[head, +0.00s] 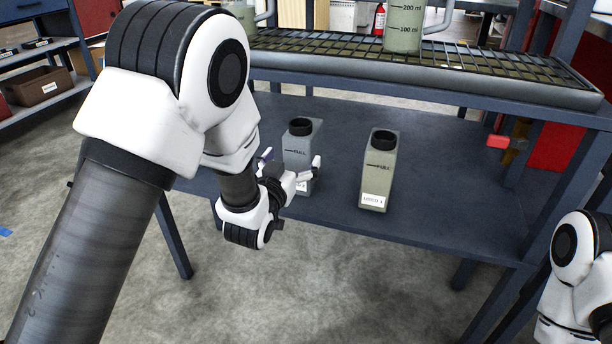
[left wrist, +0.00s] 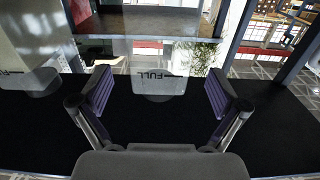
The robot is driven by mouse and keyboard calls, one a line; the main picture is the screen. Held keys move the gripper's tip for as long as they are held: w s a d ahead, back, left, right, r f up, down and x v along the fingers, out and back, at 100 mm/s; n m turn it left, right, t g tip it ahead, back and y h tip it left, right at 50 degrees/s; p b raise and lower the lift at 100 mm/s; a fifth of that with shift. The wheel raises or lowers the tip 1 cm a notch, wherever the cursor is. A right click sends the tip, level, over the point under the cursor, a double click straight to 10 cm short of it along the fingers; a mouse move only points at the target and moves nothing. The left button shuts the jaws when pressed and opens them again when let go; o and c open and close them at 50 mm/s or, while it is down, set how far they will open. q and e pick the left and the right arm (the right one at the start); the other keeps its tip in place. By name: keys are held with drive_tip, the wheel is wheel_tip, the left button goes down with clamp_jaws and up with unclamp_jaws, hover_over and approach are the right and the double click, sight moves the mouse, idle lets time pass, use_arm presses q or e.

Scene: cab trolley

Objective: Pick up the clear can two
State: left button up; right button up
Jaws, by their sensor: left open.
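The clear can two appears to be the grey translucent can (head: 299,143) with a black cap and a FULL mark, upright on the lower shelf; its label is mostly hidden by my gripper. My left gripper (head: 291,161) is open at this can, with one finger on each side. In the left wrist view, a can with a FULL mark (left wrist: 152,88) stands between the open purple-padded fingers (left wrist: 160,84). My right gripper is out of view; only part of my right arm shows at the lower right.
A greenish can (head: 379,165) with a black cap and a white label stands to the right on the same dark shelf (head: 450,190). A grated upper shelf (head: 460,65) with a measuring jug (head: 403,30) lies above and behind. A shelf post stands at the right.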

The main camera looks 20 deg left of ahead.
use_arm(q)
drive_tip(key=w+b, duration=0.3)
drive_tip(key=w, duration=0.3)
drive_tip(key=shift+w+d+f+b, duration=0.1)
drive_tip(key=shift+w+b, duration=0.15)
drive_tip(key=shift+b, duration=0.05)
drive_tip(key=shift+w+r, duration=0.2)
drive_tip(key=shift+w, duration=0.05)
drive_tip(key=c, duration=1.8)
